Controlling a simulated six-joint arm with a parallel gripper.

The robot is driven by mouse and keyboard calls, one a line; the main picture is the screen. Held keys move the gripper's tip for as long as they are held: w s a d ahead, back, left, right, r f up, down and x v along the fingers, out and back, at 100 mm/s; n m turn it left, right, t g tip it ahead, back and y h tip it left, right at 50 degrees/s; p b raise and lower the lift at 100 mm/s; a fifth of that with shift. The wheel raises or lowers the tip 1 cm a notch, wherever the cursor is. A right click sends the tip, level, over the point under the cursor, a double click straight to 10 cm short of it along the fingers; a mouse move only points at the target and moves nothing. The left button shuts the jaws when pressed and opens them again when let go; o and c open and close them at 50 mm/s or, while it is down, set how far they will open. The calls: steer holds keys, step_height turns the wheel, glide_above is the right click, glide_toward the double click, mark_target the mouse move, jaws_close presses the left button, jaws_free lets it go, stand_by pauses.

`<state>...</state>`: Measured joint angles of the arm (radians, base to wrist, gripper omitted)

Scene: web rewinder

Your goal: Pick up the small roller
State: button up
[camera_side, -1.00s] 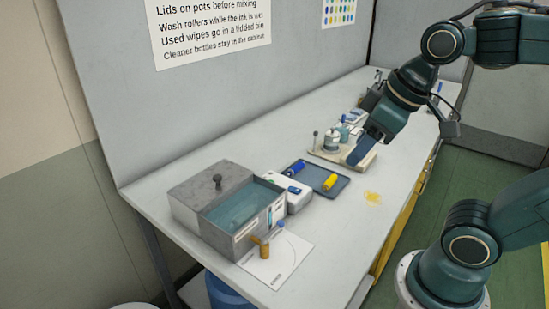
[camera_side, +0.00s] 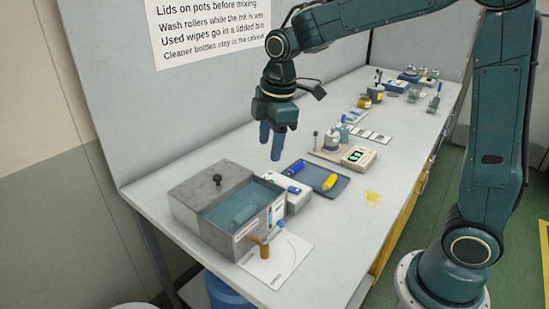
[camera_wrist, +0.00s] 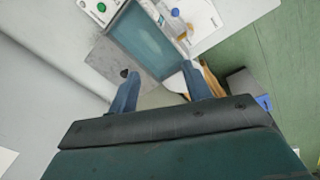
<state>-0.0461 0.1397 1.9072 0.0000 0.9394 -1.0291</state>
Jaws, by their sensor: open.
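One is a yellow piece (camera_side: 329,182) and one is a blue piece (camera_side: 296,167) at the tray's left end. My gripper (camera_side: 270,148) points down with its blue fingers apart and empty, in the air above and behind the tray's left side in the side view. The wrist view shows the open fingers (camera_wrist: 162,82) with the grey tank (camera_wrist: 108,62) beyond them. The tray is not clearly visible there.
The tank (camera_side: 197,205) has a knobbed lid and an open bath (camera_side: 235,208). The bench right of the tray is mostly clear.

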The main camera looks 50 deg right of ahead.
steer(key=w+a+f+n+g, duration=0.1)
steer(key=w+f+n, duration=0.4)
steer(key=w+f, duration=0.3)
step_height(320, 180, down, 2)
steer(key=shift+w+a+f+n+g, duration=0.1)
steer(key=shift+w+a+n+g, duration=0.1)
steer(key=shift+w+n+g, duration=0.15)
glide_above(244, 212)
steer(key=shift+a+f, duration=0.15)
steer(key=shift+f, duration=4.2)
steer(key=shift+f, duration=0.1)
steer(key=shift+f, duration=2.5)
steer(key=shift+c, duration=0.2)
jaws_close()
